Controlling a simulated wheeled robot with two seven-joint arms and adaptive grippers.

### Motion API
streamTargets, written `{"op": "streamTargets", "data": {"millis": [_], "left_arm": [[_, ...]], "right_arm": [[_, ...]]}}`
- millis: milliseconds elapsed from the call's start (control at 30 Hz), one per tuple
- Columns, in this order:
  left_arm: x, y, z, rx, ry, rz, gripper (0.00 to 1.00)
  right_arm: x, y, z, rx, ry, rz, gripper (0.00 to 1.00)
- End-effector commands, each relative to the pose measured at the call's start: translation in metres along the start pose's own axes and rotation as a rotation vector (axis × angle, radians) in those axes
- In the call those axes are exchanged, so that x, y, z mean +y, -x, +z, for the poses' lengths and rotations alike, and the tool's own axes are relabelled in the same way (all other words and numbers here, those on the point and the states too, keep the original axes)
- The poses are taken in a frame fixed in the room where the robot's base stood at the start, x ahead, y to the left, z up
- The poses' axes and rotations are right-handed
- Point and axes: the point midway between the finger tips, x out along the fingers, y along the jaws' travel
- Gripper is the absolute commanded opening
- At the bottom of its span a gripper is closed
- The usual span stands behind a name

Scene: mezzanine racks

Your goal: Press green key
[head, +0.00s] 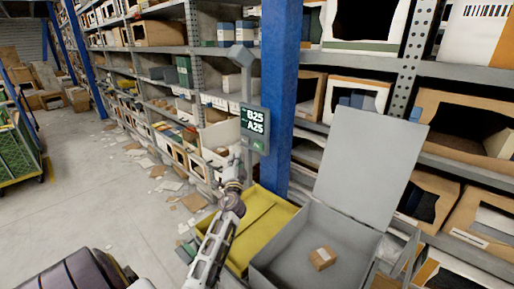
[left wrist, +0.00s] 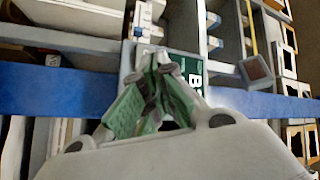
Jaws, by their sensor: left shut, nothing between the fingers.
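The green key (head: 258,146) is a small green patch at the bottom of a dark display panel (head: 254,122) reading B25 and A25. The panel hangs on a grey post in front of a blue rack upright. My left gripper (head: 237,153) is just left of the panel's lower part, its fingers shut and empty. In the left wrist view the fingertips (left wrist: 158,62) meet in front of the panel (left wrist: 190,72), where a white B shows sideways. The fingers hide part of the panel, and I cannot make out the key there. My right gripper is not in view.
A yellow bin (head: 281,208) and a grey bin with a raised lid (head: 368,150) stand below the panel. A small carton (head: 321,257) lies in the grey bin. Loaded racks run behind. Papers litter the floor at left, near a green cart (head: 16,150).

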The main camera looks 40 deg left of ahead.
Motion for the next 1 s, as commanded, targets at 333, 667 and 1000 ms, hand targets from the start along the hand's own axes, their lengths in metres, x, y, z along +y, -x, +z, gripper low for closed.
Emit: {"op": "streamTargets", "data": {"millis": [333,667,1000], "left_arm": [[0.015,-0.021,-0.015,0.000,0.001,-0.001,0.00],[0.030,-0.041,-0.029,0.000,0.001,-0.002,0.00],[0.039,-0.053,-0.039,0.000,0.000,0.000,0.00]], "right_arm": [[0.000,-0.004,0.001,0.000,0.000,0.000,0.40],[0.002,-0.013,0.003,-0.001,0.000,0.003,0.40],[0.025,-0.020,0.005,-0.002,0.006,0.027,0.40]]}}
